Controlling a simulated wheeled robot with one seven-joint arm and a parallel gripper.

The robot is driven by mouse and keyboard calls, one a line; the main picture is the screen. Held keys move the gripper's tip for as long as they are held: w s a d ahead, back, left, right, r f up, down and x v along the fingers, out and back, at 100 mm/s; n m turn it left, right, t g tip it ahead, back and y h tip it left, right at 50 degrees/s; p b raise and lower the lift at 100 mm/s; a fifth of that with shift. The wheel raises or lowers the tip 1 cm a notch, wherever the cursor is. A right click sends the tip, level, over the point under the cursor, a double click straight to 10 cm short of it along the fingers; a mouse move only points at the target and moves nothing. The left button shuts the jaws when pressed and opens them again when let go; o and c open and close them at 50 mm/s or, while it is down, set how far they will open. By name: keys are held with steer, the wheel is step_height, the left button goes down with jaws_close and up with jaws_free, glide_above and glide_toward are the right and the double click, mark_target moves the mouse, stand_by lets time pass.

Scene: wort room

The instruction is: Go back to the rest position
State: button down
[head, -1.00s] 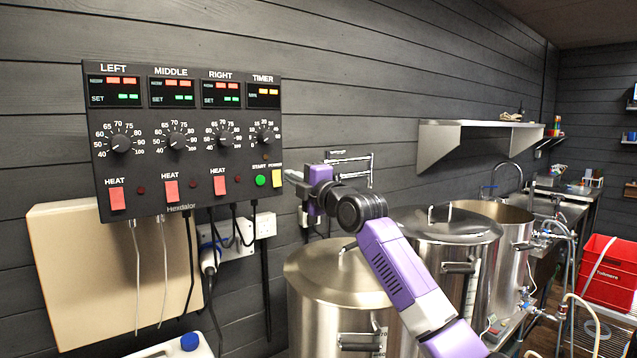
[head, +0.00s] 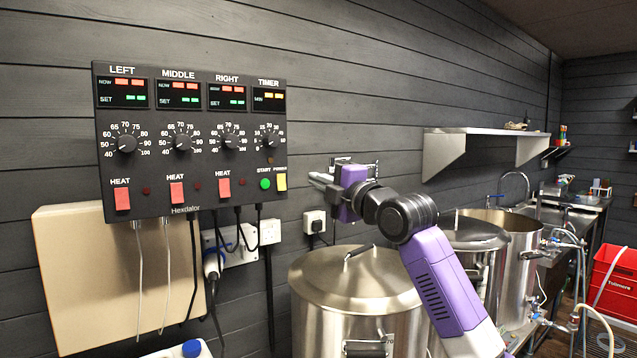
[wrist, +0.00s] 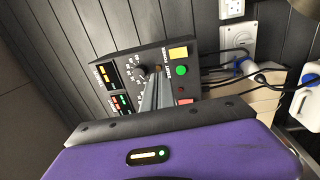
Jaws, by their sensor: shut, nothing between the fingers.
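My gripper (head: 321,181) is at the end of my purple arm, in the air to the right of the black control panel (head: 190,190) in the head view. Its fingers are together with nothing between them and point left toward the panel, apart from it. In the wrist view the closed fingers (wrist: 155,92) overlap part of the panel, hiding some of its face. The green START button (head: 265,184) and the yellow POWER switch (head: 281,182) show at the panel's lower right; both also show in the wrist view, the button (wrist: 182,70) and the switch (wrist: 178,53).
A lidded steel kettle (head: 350,285) stands below my arm, with more kettles to the right. A steel shelf (head: 480,146) juts from the wall. A beige box (head: 75,290) and wall sockets (head: 270,231) sit below the panel. A red crate (head: 612,285) is far right.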

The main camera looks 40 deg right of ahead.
stand_by(0.4)
steer(key=s+r+m+t+h, duration=0.1)
steer(key=s+r+m+t, duration=0.3)
steer(key=m, duration=0.3)
steer(key=s+a+f+m+g+h, duration=0.15)
steer(key=s+a+f+m, duration=0.35)
steer(key=f, duration=0.5)
steer(key=s+a+f+m+h, duration=0.2)
steer(key=s+a+f+m, duration=0.15)
steer(key=s+f, duration=0.5)
steer(key=s+a+f+m+h, duration=0.1)
steer(key=s+a+f+m, duration=0.35)
steer(key=f, duration=0.65)
steer(key=s+a+f+g+y, duration=0.1)
steer(key=s+f, duration=0.4)
steer(key=s, duration=0.6)
steer(key=s+a+f+n+g+y, duration=0.1)
steer(key=s+a+f, duration=0.4)
steer(key=s, duration=0.6)
steer(key=s+a+f+n+g+y, duration=0.1)
steer(key=s+a+f+g+y, duration=0.2)
steer(key=s+f, duration=0.4)
steer(key=s+a+g, duration=0.1)
steer(key=s+g, duration=0.1)
steer(key=s, duration=0.3)
